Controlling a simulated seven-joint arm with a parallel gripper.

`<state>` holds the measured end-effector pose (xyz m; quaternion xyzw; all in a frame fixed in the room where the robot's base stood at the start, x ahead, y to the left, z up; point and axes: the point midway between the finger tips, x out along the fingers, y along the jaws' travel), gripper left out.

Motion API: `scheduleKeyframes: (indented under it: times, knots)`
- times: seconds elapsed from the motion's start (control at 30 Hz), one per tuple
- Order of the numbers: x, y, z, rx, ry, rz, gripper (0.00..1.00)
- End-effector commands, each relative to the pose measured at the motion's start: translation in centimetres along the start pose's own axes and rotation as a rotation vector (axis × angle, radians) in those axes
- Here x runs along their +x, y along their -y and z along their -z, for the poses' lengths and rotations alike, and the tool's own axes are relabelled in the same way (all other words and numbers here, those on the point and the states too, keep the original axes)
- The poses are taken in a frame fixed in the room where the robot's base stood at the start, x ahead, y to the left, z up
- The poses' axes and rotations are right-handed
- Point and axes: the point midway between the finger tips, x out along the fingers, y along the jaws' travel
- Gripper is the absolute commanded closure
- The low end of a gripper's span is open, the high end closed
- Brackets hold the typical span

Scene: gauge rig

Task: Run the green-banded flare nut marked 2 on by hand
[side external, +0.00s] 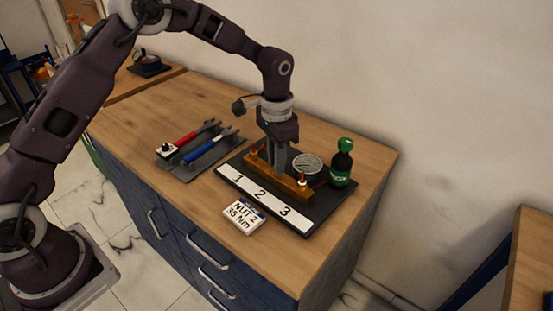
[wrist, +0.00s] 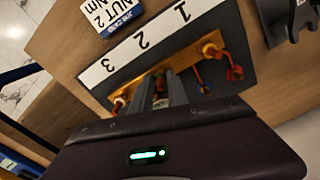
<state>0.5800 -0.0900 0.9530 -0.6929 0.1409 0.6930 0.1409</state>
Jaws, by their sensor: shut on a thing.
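My gripper (side external: 277,172) points down over the middle of the brass block (side external: 292,186), behind the mark 2 on the white number strip (side external: 261,193). In the wrist view my gripper's fingers (wrist: 160,88) come together at the middle of the block (wrist: 207,43), in line with the 2. They are shut on the flare nut at that place. Fittings show at place 1 (side external: 254,154) and place 3 (side external: 302,183).
A round gauge (side external: 308,163) and a dark bottle with a green top (side external: 342,165) stand behind the block, close to my gripper. A card reading NUT 2, 35 Nm (side external: 244,215) lies in front. Red-handled (side external: 182,142) and blue-handled wrenches (side external: 202,152) lie on a tray at the left.

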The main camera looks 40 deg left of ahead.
Motion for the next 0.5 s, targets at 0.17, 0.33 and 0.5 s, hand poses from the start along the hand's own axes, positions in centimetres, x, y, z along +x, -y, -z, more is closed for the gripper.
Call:
scheduleKeyframes:
  times: [0.17,0.33,0.5]
  knots:
    - [-0.07,-0.01,0.03,0.090,-0.001,0.000,1.00]
    - [-0.07,0.01,0.03,0.144,-0.001,0.000,1.00]
    - [-0.07,0.02,0.03,0.169,-0.001,0.000,1.00]
